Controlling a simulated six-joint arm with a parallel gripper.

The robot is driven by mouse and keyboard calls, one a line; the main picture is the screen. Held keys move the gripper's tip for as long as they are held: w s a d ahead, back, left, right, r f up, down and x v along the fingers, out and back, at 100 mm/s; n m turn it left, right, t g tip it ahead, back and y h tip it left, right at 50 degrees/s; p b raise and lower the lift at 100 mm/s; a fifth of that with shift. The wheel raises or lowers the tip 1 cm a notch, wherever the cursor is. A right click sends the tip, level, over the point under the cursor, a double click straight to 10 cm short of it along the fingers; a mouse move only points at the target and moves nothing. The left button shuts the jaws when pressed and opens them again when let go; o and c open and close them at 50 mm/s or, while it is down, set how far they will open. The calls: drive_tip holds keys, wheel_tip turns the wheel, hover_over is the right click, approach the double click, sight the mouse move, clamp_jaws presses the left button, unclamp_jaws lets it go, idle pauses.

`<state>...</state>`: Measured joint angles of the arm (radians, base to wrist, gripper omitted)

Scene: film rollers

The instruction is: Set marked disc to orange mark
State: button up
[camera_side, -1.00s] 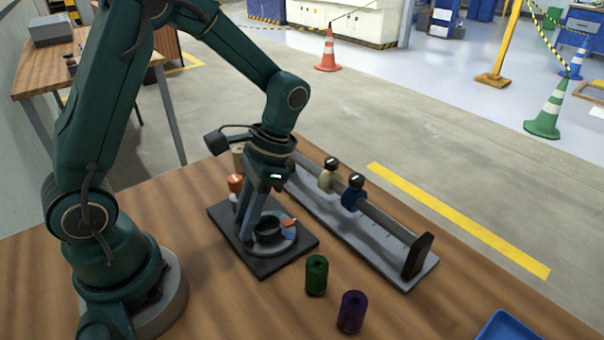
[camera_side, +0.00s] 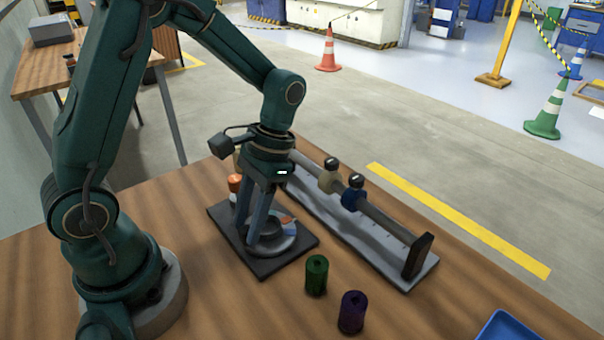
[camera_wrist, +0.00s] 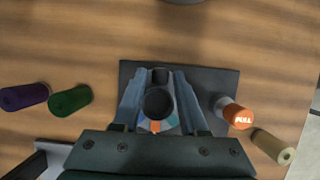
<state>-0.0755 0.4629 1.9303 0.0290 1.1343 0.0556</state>
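The marked disc (camera_side: 281,246) is a grey round plate with a dark central knob on a black base plate (camera_side: 222,212). Orange and blue patches show on its far right side. In the wrist view, the knob (camera_wrist: 158,103) shows between my fingers, with blue, orange and teal patches (camera_wrist: 156,126) below it. My gripper (camera_wrist: 160,76) points down over the disc with its fingers apart, one on each side of the knob; any contact is unclear. In the side view, the fingers partly hide the knob.
Green (camera_side: 316,275) and purple (camera_side: 352,312) rollers stand in front. A rail (camera_side: 385,227) with beige and blue collars lies behind. A blue tray (camera_side: 505,325) is at lower right.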

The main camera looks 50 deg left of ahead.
drive_tip(key=shift+o, duration=0.3)
drive_tip(key=shift+v, duration=2.5)
